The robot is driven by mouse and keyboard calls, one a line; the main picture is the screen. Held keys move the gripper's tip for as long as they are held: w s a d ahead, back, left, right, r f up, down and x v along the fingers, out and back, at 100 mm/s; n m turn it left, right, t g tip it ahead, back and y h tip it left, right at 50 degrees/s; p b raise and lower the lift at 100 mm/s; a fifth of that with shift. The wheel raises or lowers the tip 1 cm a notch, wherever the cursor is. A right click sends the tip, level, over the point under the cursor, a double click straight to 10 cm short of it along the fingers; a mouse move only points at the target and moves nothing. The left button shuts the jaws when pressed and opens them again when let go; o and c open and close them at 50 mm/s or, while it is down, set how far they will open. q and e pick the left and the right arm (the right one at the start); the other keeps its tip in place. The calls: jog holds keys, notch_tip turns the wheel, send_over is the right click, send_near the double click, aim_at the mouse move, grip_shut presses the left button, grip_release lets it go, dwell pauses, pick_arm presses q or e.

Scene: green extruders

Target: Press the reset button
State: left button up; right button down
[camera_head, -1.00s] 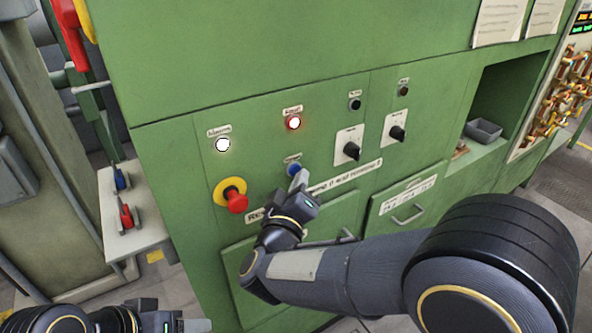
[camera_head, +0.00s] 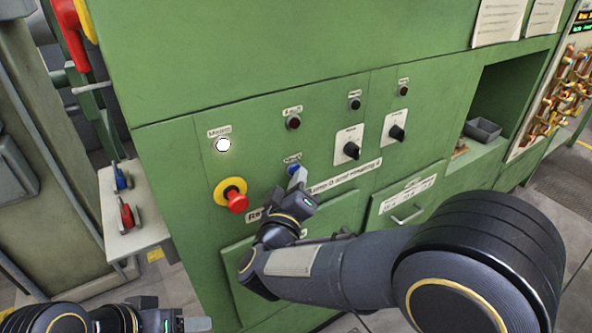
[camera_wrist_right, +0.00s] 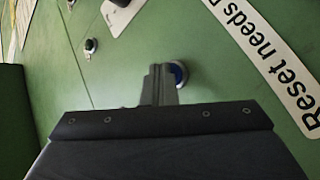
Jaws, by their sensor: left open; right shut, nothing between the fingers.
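The blue reset button (camera_head: 293,169) sits on the green panel (camera_head: 260,85), below a red lamp (camera_head: 293,123) that is dark. My right gripper (camera_head: 298,178) is shut and empty, its fingertips at the button and covering part of it. In the right wrist view the shut fingers (camera_wrist_right: 160,84) overlap the blue button (camera_wrist_right: 178,73), whose rim shows just beside them; I cannot tell whether it is pressed in. My left gripper (camera_head: 195,324) is at the bottom left, open, far from the panel.
A red emergency knob (camera_head: 236,201) on a yellow base is left of the button. A lit white lamp (camera_head: 223,145) is above it. Black rotary switches (camera_head: 351,150) stick out to the right. A drawer handle (camera_head: 407,216) is lower right.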

jog(key=shift+s+d, duration=0.4)
jog(key=shift+s, duration=0.2)
jog(key=s+d, duration=0.1)
jog(key=s, duration=0.1)
jog(key=s+d+p, duration=0.1)
jog(key=s+d, duration=0.1)
dwell(0.3)
dwell(0.6)
